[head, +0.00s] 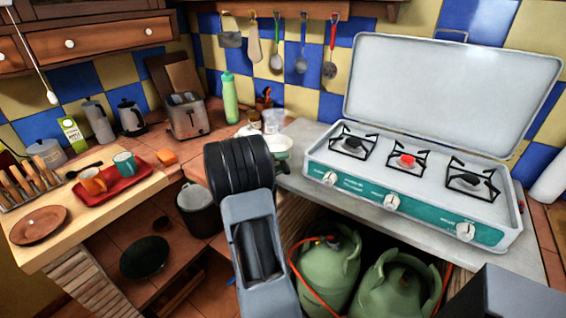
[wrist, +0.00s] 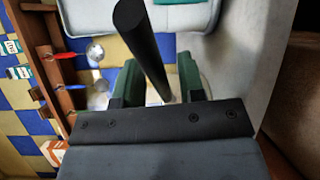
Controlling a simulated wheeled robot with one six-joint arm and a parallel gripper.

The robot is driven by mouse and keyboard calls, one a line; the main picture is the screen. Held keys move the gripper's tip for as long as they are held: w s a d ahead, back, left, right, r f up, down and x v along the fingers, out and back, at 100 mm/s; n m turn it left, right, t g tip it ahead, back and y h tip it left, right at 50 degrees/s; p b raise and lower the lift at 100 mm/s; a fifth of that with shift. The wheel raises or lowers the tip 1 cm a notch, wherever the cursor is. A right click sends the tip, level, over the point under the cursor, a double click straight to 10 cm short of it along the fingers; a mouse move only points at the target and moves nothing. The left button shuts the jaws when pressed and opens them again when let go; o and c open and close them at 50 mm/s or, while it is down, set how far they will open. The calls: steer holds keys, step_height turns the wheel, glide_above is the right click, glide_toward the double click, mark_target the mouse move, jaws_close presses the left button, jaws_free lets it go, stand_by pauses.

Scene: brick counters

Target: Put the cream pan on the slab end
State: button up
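A pale pan (head: 280,143), likely the cream pan, shows partly behind my arm in the head view, near the left end of the grey slab (head: 304,130). I cannot tell whether it rests on the slab or is held above it. In the wrist view a thick black handle (wrist: 143,45) runs between the two dark green fingers of my gripper (wrist: 160,88). Gaps show on both sides of the handle, so the fingers look open around it. What the handle joins is mostly hidden.
A stove (head: 405,180) with its lid raised fills most of the slab. A white cup (head: 272,121) and a green bottle (head: 230,98) stand behind my arm. Green gas cylinders (head: 330,270) sit below. A wooden counter (head: 120,205) with a red tray (head: 115,185) is at left.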

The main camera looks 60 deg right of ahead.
steer(key=shift+o, duration=0.2)
steer(key=shift+r, duration=0.2)
steer(key=v, duration=1.2)
steer(key=s+a+f+n+t+y, duration=0.1)
steer(key=a+t+y, duration=0.3)
steer(key=a, duration=0.6)
steer(key=s+a+f+n+t+y, duration=0.1)
steer(key=s+a+t+y, duration=0.2)
steer(key=a+y, duration=0.3)
steer(key=s+a+f+n+t+y, duration=0.1)
steer(key=s+a+n+t+y, duration=0.1)
steer(key=a, duration=1.3)
steer(key=shift+s+f+t+y+b, duration=0.25)
steer(key=shift+s+t+y+b, duration=0.4)
steer(key=shift+t+y, duration=0.9)
steer(key=shift+s+a+r+g+p, duration=0.1)
steer(key=shift+s+g+p, duration=0.05)
steer(key=shift+g+p, duration=0.15)
step_height(320, 180, up, 10)
steer(key=p, duration=0.8)
steer(key=shift+p, duration=0.4)
steer(key=shift+s+a+y, duration=0.1)
steer(key=shift+s+y, duration=0.05)
steer(key=shift+y, duration=0.1)
